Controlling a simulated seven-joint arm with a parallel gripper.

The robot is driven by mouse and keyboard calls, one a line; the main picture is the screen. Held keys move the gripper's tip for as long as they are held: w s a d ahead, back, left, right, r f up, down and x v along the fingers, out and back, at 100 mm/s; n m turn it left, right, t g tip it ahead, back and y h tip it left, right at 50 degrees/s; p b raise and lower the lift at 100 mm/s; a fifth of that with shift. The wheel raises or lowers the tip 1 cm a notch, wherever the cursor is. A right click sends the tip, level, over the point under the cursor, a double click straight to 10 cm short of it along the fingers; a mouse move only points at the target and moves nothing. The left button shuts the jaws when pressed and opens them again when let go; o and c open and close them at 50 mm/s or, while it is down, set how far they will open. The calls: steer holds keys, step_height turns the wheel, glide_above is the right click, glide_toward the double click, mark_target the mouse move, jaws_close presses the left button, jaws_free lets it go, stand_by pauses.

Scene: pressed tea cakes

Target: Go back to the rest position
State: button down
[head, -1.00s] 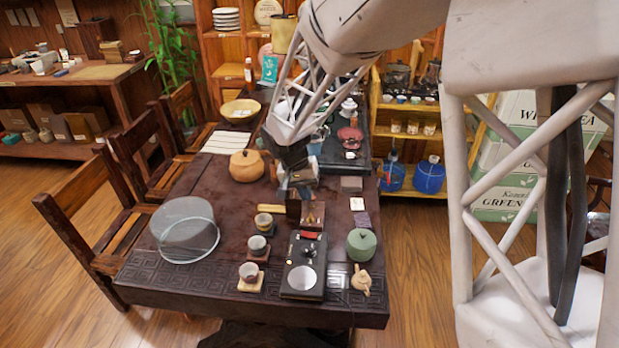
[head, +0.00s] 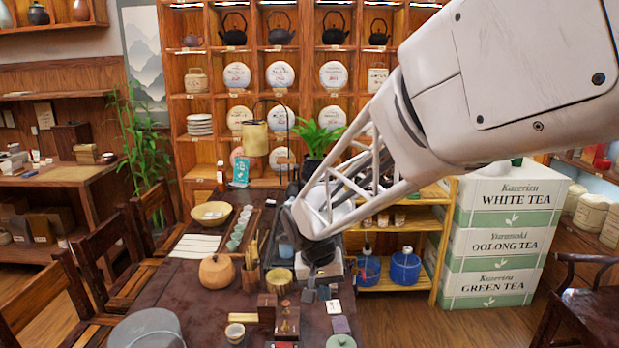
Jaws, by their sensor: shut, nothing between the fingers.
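My gripper (head: 317,292) hangs from the end of my white lattice arm, pointing down over the dark tea table (head: 190,270). Its small dark fingers are shut and I see nothing held in them. It is above the right part of the table, behind the small wooden box (head: 287,320) as seen from here. Round wrapped tea cakes (head: 280,75) stand on the back shelf, well beyond the gripper. My arm hides part of the shelf's right side.
An orange round pot (head: 217,272), a pale bowl (head: 212,213) and a small cup (head: 235,333) stand on the table. Chairs (head: 100,255) line its left side. White and green tea boxes (head: 495,245) are stacked at the right. The table's front is cut off.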

steer(key=s+d+r, duration=0.2)
steer(key=s+d, duration=0.3)
steer(key=s, duration=0.3)
steer(key=s+d+r+t+y, duration=0.1)
steer(key=s+d+r, duration=0.2)
steer(key=s+d, duration=0.2)
steer(key=s+d+r+t, duration=0.1)
steer(key=s+d, duration=0.4)
steer(key=s, duration=0.6)
steer(key=shift+s+d+r+y, duration=0.15)
steer(key=shift+s+r+y, duration=0.25)
steer(key=shift+r, duration=0.35)
